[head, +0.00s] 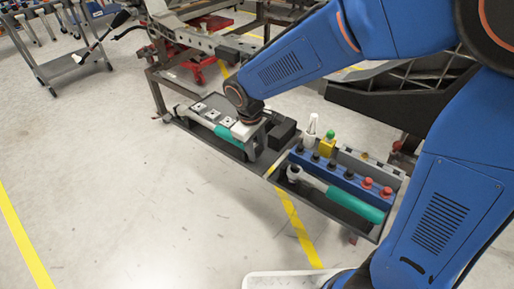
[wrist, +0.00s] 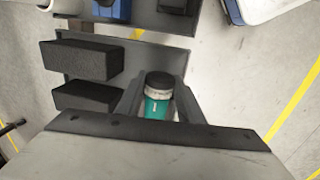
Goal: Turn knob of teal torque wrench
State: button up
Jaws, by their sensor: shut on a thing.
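A teal torque wrench (head: 226,137) lies in the left grey tray, its silver head end to the left. My gripper (head: 246,133) is over its right end and hides that end in the head view. In the wrist view, the two fingers of my gripper (wrist: 156,95) stand on either side of the wrench's end knob (wrist: 159,80), which has a black cap and a pale ring. A short length of teal handle (wrist: 157,108) shows below it. My gripper is shut on the knob.
A second teal-handled wrench (head: 353,204) lies in the right tray, in front of a blue rack (head: 337,178) with black and red knobs. A white bottle (head: 311,127) and a yellow-green one (head: 327,143) stand behind. Black blocks (head: 281,131) sit right of my gripper.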

jog(key=t, duration=0.1)
jog(key=t+h, duration=0.2)
jog(key=shift+s+a+f, duration=0.15)
jog(key=shift+s+a, duration=0.15)
jog(key=shift+s+f+t+h, duration=0.1)
jog(key=shift+t+h, duration=1)
jog(key=shift+t, duration=0.2)
jog(key=o, duration=1)
jog(key=shift+o, duration=0.2)
jog(key=v, duration=1.7)
jog(key=shift+s+a, duration=0.25)
jog(key=shift+f, duration=0.1)
